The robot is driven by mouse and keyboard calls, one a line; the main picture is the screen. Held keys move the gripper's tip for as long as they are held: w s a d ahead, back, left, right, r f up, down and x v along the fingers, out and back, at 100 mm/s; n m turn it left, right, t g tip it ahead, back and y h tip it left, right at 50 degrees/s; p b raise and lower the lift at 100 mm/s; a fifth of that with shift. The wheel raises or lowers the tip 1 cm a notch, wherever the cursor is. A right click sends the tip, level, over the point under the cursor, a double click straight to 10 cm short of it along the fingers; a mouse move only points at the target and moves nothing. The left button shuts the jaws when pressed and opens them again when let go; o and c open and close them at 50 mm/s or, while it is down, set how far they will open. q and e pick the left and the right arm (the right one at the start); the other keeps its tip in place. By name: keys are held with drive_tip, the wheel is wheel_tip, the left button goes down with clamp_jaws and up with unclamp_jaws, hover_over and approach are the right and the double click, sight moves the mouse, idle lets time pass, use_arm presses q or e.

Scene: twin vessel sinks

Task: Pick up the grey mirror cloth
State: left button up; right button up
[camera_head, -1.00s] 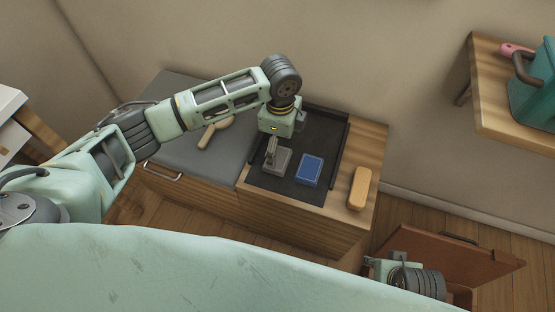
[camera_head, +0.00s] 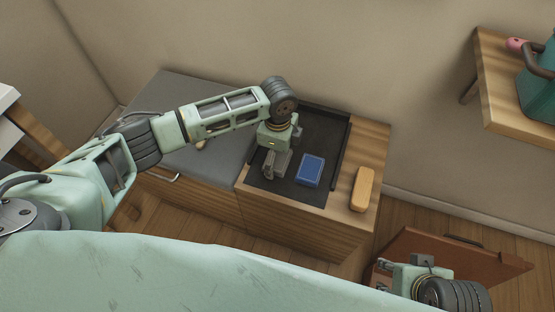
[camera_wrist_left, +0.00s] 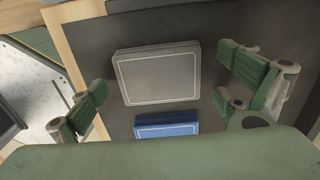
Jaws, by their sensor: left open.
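The grey mirror cloth (camera_wrist_left: 158,76) is a flat folded rectangle with a pale border line, lying on the dark tray (camera_wrist_left: 215,40). In the head view the cloth (camera_head: 284,160) is partly hidden by my left gripper (camera_head: 270,164), which is above it. In the left wrist view my left gripper (camera_wrist_left: 168,92) is open, its fingers on either side of the cloth with nothing between them held. My right gripper (camera_head: 385,267) is at the lower right of the head view, away from the cloth; its jaws are too small to read.
A blue cloth-like block (camera_head: 310,170) lies close beside the grey cloth, also seen in the wrist view (camera_wrist_left: 166,129). A tan block (camera_head: 362,188) lies on the wooden top to the right. The tray has a raised dark rim (camera_head: 343,150). A reddish-brown panel (camera_head: 480,258) is near my right gripper.

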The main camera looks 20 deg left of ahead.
sight(278, 158)
use_arm(q)
drive_tip(key=shift+c, duration=0.2)
drive_tip(key=c, duration=1.2)
drive_tip(key=shift+r, duration=0.2)
drive_tip(key=shift+r, duration=0.3)
wheel_tip(278, 158, up, 3)
drive_tip(key=shift+r+p, duration=0.15)
drive_tip(key=shift+p, duration=0.65)
drive_tip(key=s+d+r+p, duration=0.2)
drive_tip(key=d+r, duration=0.4)
drive_tip(key=d, duration=0.5)
drive_tip(key=shift+s+r, duration=0.4)
drive_tip(key=shift+s, duration=0.4)
use_arm(e)
wheel_tip(278, 158, down, 14)
drive_tip(key=shift+w+a+r+g, duration=0.2)
drive_tip(key=shift+w+g, duration=0.2)
drive_tip(key=shift+w, duration=0.05)
